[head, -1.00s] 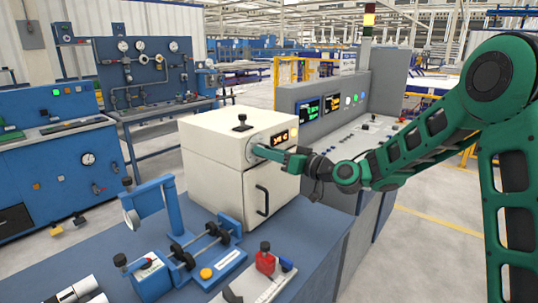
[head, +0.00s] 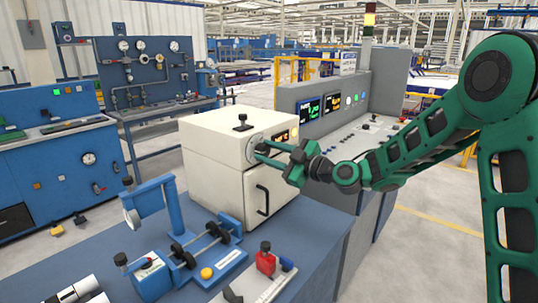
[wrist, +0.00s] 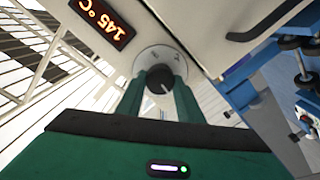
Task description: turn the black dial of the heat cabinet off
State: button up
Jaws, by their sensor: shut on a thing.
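The heat cabinet (head: 212,160) is a cream box on the blue bench, with a dark handle (head: 262,200) on its lower door. Its black dial (wrist: 160,79) sits on a round pale plate (wrist: 150,57) on the upper front, and a light mark shows on the dial. The display (wrist: 101,20) reads 145 °C in orange. My gripper (head: 259,150) reaches the dial from the right. In the wrist view its two green fingers (wrist: 159,84) are on either side of the dial, shut on it. The fingers partly hide the dial's edges and the plate.
A black knob (head: 242,122) stands on top of the cabinet. A blue clamp fixture (head: 205,250) and a red block (head: 265,262) are on the bench in front. A grey control console (head: 335,120) stands behind and right of the cabinet.

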jog(key=n, duration=0.3)
jog(key=shift+f+n, duration=0.3)
jog(key=shift+n, duration=0.1)
jog(key=shift+f+n, duration=0.1)
jog(key=shift+n, duration=1.7)
jog(key=o, duration=1.1)
jog(key=shift+c, duration=0.2)
jog(key=shift+s+d+r, duration=0.1)
jog(key=shift+r, duration=0.1)
jog(key=v, duration=1)
jog(key=shift+d, duration=0.2)
